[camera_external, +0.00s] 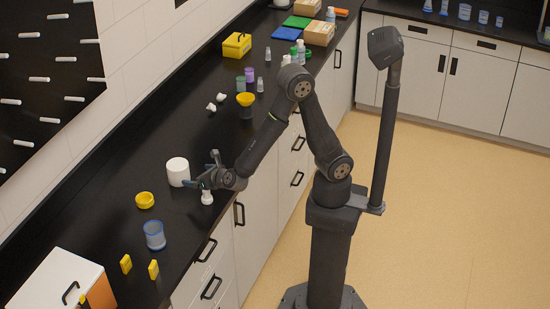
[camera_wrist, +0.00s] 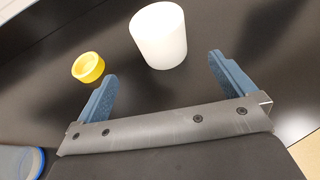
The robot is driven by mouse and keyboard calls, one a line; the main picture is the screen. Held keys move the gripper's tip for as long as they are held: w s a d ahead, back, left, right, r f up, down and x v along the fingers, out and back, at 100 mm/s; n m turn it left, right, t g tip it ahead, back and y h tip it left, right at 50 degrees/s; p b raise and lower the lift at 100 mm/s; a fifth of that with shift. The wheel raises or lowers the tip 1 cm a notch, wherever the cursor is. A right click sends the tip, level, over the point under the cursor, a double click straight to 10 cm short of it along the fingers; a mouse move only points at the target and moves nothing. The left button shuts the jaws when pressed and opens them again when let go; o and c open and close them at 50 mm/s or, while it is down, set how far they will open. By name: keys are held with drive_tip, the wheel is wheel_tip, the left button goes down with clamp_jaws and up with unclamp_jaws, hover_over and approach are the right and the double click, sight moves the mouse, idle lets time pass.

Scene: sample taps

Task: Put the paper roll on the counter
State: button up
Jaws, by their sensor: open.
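The paper roll (camera_external: 178,172) is a white cylinder standing upright on the black counter (camera_external: 110,200). In the wrist view the paper roll (camera_wrist: 158,36) stands beyond the fingers, ahead of the gap between them. My gripper (camera_external: 202,170) is at the counter's front side, just right of the roll. In the wrist view my gripper (camera_wrist: 162,75) has its two blue fingers spread wide with nothing between them. In the outside view the roll's right edge lies close to a finger; I cannot tell whether they touch.
A small white bottle (camera_external: 207,197) is below my gripper. A yellow funnel (camera_external: 245,99) stands farther back.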

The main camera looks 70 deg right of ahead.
sight(178, 164)
drive_tip(key=x, duration=0.7)
drive_tip(key=shift+w+f, duration=0.1)
drive_tip(key=shift+w, duration=0.05)
drive_tip(key=x, duration=0.3)
drive_tip(key=r+x, duration=0.1)
drive_tip(key=x, duration=0.1)
drive_tip(key=shift+w+d+f, duration=0.2)
drive_tip(key=shift+w+d, duration=0.05)
drive_tip(key=shift+w, duration=0.15)
drive_tip(key=c, duration=1.1)
drive_tip(key=shift+o, duration=0.2)
wheel_tip(178, 164, up, 5)
drive_tip(key=shift+d+f, duration=0.1)
drive_tip(key=shift+f, duration=0.05)
drive_tip(key=s+d+r, duration=0.2)
drive_tip(key=d+r, duration=0.4)
drive_tip(key=d, duration=0.5)
drive_tip(key=shift+s+r, duration=0.15)
drive_tip(key=shift+s, duration=0.2)
